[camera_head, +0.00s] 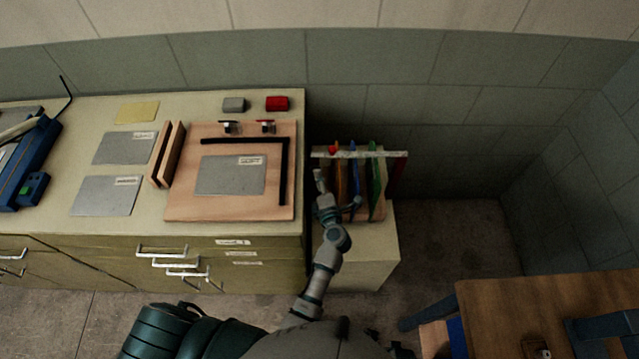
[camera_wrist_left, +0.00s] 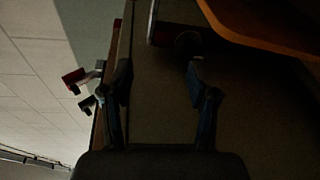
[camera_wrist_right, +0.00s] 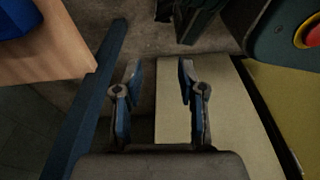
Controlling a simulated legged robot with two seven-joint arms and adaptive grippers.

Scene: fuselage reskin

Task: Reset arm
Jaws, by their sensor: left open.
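My left arm reaches up in the head view to my left gripper (camera_head: 337,189), at the front of a rack (camera_head: 330,153) of upright coloured panels. In the left wrist view my left gripper (camera_wrist_left: 160,82) has its fingers wide apart, with nothing held between them. An orange panel edge (camera_wrist_left: 265,30) lies above and to the right of the fingers there. My right gripper (camera_wrist_right: 160,82) shows in the right wrist view with its fingers apart and empty. I cannot make it out clearly in the head view.
A cabinet with drawers (camera_head: 270,225) stands left of the rack. A wooden board (camera_head: 235,208) with a grey sheet (camera_head: 225,175) lies on it. A red box (camera_head: 277,103) is at its back. A wooden table (camera_head: 520,300) is at lower right. Open floor (camera_head: 450,235) lies between.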

